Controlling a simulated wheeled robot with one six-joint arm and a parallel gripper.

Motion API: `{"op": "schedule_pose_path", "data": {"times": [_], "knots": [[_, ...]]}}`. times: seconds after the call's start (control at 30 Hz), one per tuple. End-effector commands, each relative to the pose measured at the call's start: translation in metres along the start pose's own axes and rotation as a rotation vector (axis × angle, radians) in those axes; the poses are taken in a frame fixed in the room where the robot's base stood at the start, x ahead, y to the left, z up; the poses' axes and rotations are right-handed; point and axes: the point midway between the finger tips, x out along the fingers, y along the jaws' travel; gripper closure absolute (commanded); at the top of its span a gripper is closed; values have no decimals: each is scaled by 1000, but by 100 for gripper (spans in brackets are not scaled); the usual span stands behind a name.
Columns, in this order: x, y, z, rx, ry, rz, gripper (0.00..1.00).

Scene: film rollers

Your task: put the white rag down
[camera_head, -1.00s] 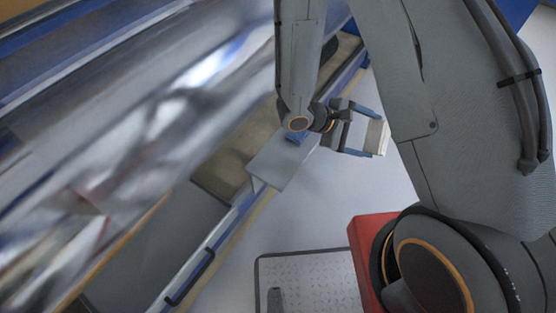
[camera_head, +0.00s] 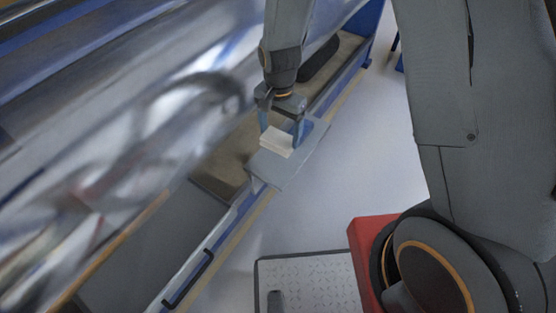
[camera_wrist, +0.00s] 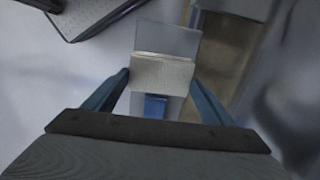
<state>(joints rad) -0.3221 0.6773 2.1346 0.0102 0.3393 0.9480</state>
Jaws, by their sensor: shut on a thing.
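The white rag (camera_head: 277,141) is a folded, pale block between the two blue fingers of my gripper (camera_head: 282,138). My gripper points down and is shut on the rag, over a small grey shelf plate (camera_head: 275,172) on the side of the machine. In the wrist view, the rag (camera_wrist: 161,73) sits between the fingers (camera_wrist: 160,92), with the grey plate (camera_wrist: 168,40) beyond and under it. I cannot tell whether the rag touches the plate. A small blue object (camera_wrist: 155,106) lies on the plate near the rag.
A large shiny metal roller (camera_head: 150,130) fills the left side, close to my arm. A black handle (camera_head: 190,279) is on the machine's lower side. Grey floor (camera_head: 360,150) is clear to the right of the plate.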

Motion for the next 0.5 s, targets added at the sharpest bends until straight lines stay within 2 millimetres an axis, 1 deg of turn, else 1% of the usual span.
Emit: {"op": "schedule_pose_path", "data": {"times": [0.03,0.1,0.37,0.43,0.5], "knots": [[-2,-4,-2,12,5,-5,47],[-3,-7,-3,26,9,-8,47],[-3,-7,-3,28,9,-7,47],[1,-7,-3,28,8,-6,47],[10,-6,-2,28,6,-3,47]]}}
